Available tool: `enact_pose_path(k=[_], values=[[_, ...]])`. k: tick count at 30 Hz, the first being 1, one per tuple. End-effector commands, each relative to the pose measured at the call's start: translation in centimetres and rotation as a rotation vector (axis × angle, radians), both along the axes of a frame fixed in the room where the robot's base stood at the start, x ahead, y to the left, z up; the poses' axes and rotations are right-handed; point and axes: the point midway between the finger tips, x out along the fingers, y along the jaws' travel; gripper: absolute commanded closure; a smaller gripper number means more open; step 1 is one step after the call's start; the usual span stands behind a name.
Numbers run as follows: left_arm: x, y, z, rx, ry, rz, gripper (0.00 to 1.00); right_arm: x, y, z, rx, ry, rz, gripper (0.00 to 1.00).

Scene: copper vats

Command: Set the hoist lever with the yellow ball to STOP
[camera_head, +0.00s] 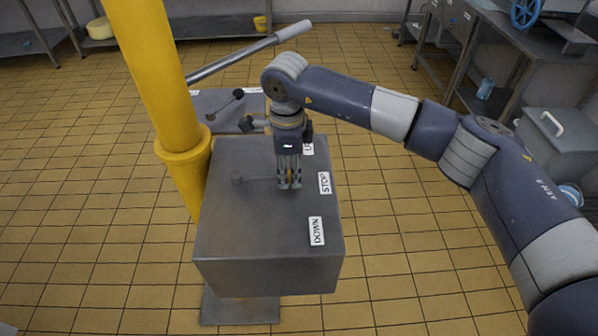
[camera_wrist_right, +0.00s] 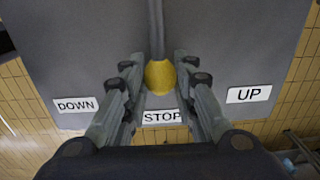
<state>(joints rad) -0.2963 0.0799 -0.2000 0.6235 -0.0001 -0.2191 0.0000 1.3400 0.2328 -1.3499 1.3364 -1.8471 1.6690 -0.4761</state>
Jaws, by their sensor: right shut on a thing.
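The hoist lever's yellow ball (camera_wrist_right: 160,77) is between the fingers of my right gripper (camera_wrist_right: 159,95) in the right wrist view. Its grey rod runs straight up from the ball there, and the ball lines up with the STOP label (camera_wrist_right: 161,117). The DOWN label (camera_wrist_right: 76,104) is to the left and the UP label (camera_wrist_right: 249,94) to the right. In the head view my right gripper (camera_head: 289,184) points down at the grey hoist box (camera_head: 265,245), level with STOP (camera_head: 324,183), and is shut on the ball, mostly hidden by the fingers. My left gripper is out of view.
A yellow post (camera_head: 160,80) stands left of the box. Behind it is another grey box with a black-knobbed lever (camera_head: 226,103), and a long metal bar (camera_head: 240,53) slants above it. A steel bench (camera_head: 475,45) stands at the upper right. Tiled floor is open around.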

Motion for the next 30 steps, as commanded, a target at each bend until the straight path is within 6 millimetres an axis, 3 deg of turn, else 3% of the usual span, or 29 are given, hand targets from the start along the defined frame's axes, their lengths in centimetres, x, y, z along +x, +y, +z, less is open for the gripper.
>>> enact_pose_path(k=[11,12,14,25,30], values=[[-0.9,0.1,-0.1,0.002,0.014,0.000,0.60,0.1,0.2,0.3,0.005,-0.005,-0.004,1.00],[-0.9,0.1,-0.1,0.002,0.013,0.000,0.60,0.1,0.2,0.3,0.005,-0.005,-0.004,0.65],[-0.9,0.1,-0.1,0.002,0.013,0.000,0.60,0.1,0.2,0.2,0.005,-0.005,-0.004,0.54],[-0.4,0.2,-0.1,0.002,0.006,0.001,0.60,0.1,0.1,0.4,0.002,-0.003,-0.003,0.54],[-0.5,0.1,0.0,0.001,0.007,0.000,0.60,0.1,0.1,2.5,0.003,-0.007,-0.003,0.54]])
